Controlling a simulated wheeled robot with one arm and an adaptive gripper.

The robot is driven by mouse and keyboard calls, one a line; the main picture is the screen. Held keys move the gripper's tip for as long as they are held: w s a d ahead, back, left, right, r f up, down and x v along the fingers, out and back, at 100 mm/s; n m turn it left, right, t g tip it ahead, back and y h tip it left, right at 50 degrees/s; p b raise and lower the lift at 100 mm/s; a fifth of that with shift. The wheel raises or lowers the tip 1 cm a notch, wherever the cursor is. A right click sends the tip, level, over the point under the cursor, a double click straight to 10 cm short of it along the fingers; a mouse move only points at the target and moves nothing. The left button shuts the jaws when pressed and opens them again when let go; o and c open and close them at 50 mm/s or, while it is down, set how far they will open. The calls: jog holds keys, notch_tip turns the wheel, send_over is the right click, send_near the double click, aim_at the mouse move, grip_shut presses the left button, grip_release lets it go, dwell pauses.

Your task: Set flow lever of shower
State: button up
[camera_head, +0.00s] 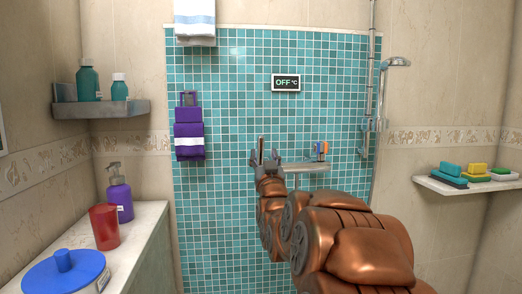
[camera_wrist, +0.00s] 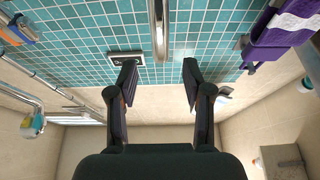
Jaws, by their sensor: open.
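A slim upright metal bar (camera_head: 262,145), which looks like the flow lever, stands against the teal tiled wall. In the wrist view the bar (camera_wrist: 159,25) runs down from the top edge, in line with the gap between my fingers. My gripper (camera_head: 264,158) is open at the wall, its fingers to either side of the bar in the picture. The wrist view shows the open gripper (camera_wrist: 160,75) with nothing clearly held; I cannot tell whether a finger touches the bar. A display (camera_head: 286,82) reads "OFF °C". The shower head (camera_head: 397,62) hangs at the right on its rail.
A small shelf (camera_head: 305,167) with small coloured items is right of my gripper. Purple hanging pouches (camera_head: 189,140) are to its left, and a towel (camera_head: 195,20) hangs above. A counter holds a red cup (camera_head: 104,227) and purple pump bottle (camera_head: 119,195). Sponges (camera_head: 477,168) lie at right.

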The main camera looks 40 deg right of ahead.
aim_at(261, 144)
jog(key=shift+x, duration=3.9)
jog(key=shift+c, duration=0.2)
grip_shut()
